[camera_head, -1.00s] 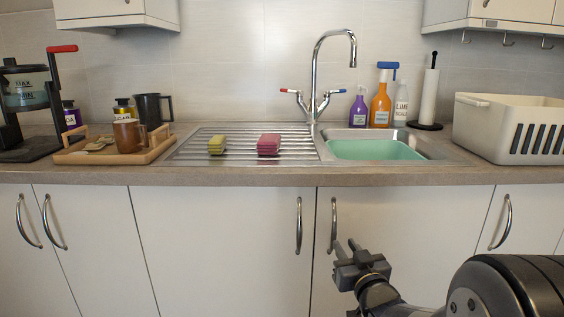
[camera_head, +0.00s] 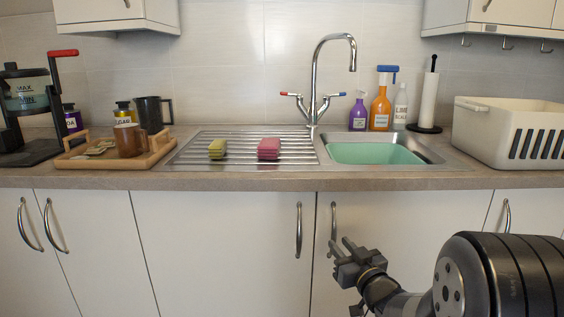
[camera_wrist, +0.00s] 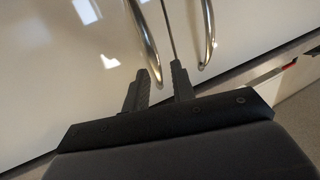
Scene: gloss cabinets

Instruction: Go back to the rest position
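My gripper (camera_head: 342,248) is in front of the white cabinet doors below the sink, near the curved metal handle (camera_head: 333,228) of the right middle door. In the wrist view, the two dark fingers of my gripper (camera_wrist: 160,82) stand apart with an empty gap between them. The handle in front of the left finger (camera_wrist: 144,40) and the one on the right (camera_wrist: 208,38) show beyond the fingertips. Nothing is held. I cannot tell the exact distance to the doors, but no contact shows.
The worktop edge (camera_head: 250,184) runs above my gripper. On it are a wooden tray (camera_head: 78,162) with a brown mug, two sponges on the drainer (camera_head: 192,150), a sink with a green basin (camera_head: 372,152), bottles and a white basket (camera_head: 485,135). The doors are shut.

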